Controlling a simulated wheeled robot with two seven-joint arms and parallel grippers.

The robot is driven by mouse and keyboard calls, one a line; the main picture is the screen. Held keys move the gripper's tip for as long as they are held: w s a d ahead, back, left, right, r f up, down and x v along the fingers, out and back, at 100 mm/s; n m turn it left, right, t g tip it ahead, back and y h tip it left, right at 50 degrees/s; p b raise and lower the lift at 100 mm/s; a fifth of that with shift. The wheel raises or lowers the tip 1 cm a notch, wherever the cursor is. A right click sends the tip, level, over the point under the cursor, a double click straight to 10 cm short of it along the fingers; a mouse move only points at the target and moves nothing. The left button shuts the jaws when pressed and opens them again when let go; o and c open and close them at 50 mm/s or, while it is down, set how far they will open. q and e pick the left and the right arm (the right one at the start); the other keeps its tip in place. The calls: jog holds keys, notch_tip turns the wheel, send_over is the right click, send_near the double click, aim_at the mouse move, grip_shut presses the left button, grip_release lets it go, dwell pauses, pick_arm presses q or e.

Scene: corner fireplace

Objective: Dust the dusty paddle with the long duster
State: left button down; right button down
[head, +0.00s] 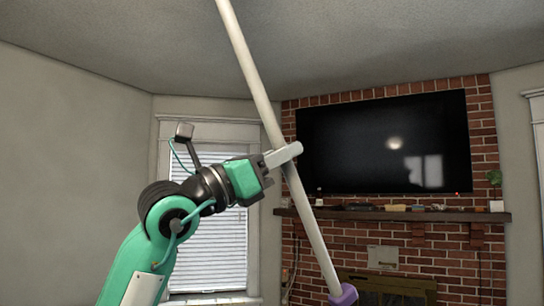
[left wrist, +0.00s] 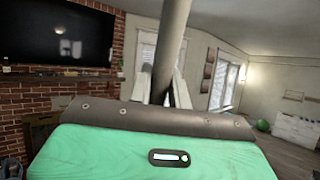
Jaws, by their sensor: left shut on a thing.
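My left gripper (head: 283,156) is shut on the long pale pole of the duster (head: 255,85). The pole runs tilted from the top edge of the head view down to a purple end (head: 344,295) at the bottom. The upper part of the duster is out of view. In the left wrist view the pole (left wrist: 174,45) rises between the two fingers (left wrist: 163,88). No paddle can be made out in either view. My right gripper is not in view.
A dark TV (head: 384,142) hangs on the brick fireplace wall, above a wooden mantel (head: 400,215) holding small objects and a plant (head: 495,180). A window with blinds (head: 208,250) is behind my arm. In the left wrist view, a white dresser (left wrist: 297,130) and a green ball (left wrist: 262,125) stand far right.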

pick_arm(q)
jog(key=shift+d+f+b, duration=0.15)
jog(key=shift+d+b, duration=0.15)
jog(key=shift+d, duration=0.65)
jog(key=shift+r+b, duration=0.2)
jog(key=shift+b, duration=0.9)
jog(key=shift+f, duration=0.1)
notch_tip(320, 180, down, 14)
jog(key=b, duration=1.3)
dwell(0.4)
